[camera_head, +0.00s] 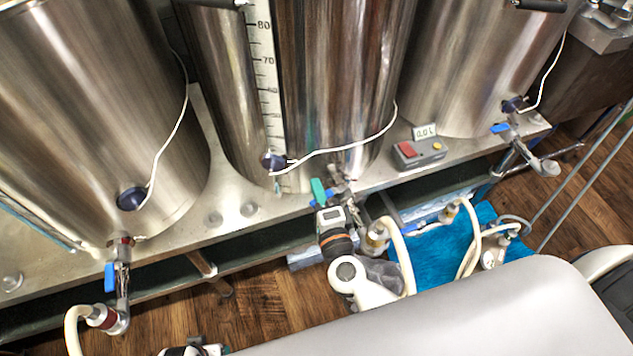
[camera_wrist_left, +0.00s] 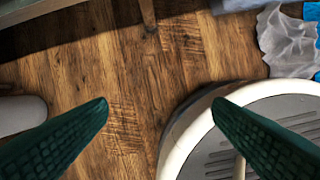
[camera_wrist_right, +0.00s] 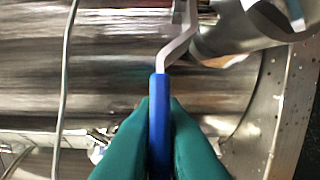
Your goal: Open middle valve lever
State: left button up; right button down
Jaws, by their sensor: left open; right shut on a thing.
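The middle valve (camera_head: 345,190) sits at the foot of the middle steel tank (camera_head: 340,80). Its blue lever (camera_wrist_right: 158,110) joins a bent metal stem in the right wrist view. My right gripper (camera_wrist_right: 159,125) is shut on this lever, with one green finger on each side. In the head view the green fingertips of the right gripper (camera_head: 320,192) are at the middle valve and hide most of the lever. My left gripper (camera_wrist_left: 160,104) is open and empty above the wooden floor, well away from the valve.
The left valve's blue lever (camera_head: 110,277) and the right valve's blue lever (camera_head: 499,128) are on the neighbouring tanks. A grey box with a display (camera_head: 419,150) stands on the steel ledge. Pale hoses (camera_head: 403,255) and a blue cloth (camera_head: 430,262) lie below.

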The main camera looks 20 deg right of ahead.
pick_arm(q)
jog(key=shift+s+f, duration=0.3)
jog(key=shift+f, duration=0.35)
pick_arm(e)
jog(key=shift+s+n+y, duration=0.25)
jog(key=shift+n+y, duration=0.15)
jog(key=shift+y, duration=0.2)
jog(key=c, duration=1.5)
grip_release()
jog(key=shift+w, duration=0.1)
